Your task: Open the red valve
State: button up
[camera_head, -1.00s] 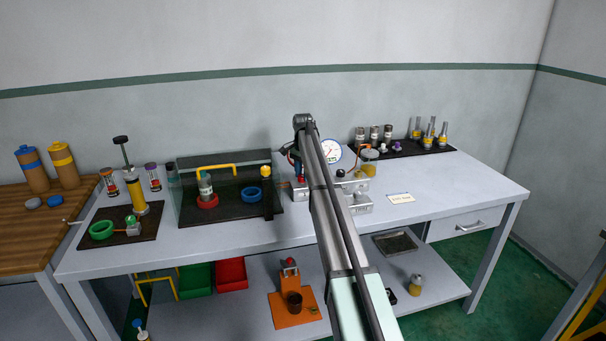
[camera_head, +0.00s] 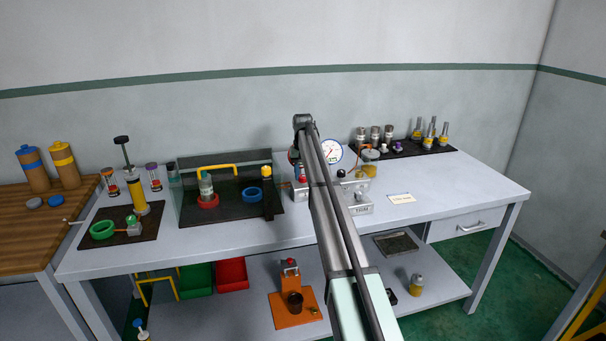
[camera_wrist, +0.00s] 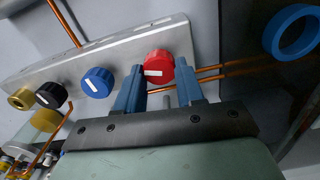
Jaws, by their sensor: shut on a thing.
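The red valve knob (camera_wrist: 158,66) shows in the wrist view on a light metal block (camera_wrist: 122,58), with a white mark across its face. My gripper (camera_wrist: 159,72) has its two blue fingers on either side of the red knob, shut on it. A blue knob (camera_wrist: 97,82) and a black knob (camera_wrist: 50,95) sit in a row to its left on the same block. In the head view my arm hides the gripper and part of the metal unit (camera_head: 358,207) on the bench.
A pressure gauge (camera_head: 331,151) stands behind the unit. The black tray (camera_head: 232,213) to the left holds a blue ring (camera_head: 252,194) and a bottle (camera_head: 206,187). Copper pipes (camera_wrist: 215,72) run close beside my fingers. The bench front right (camera_head: 455,195) is clear.

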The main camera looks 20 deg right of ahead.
aim_at(303, 175)
jog(key=shift+n, duration=1.1)
jog(key=o, duration=1)
jog(key=shift+o, duration=0.2)
notch_tip(303, 175, up, 14)
jog(key=shift+f, duration=0.1)
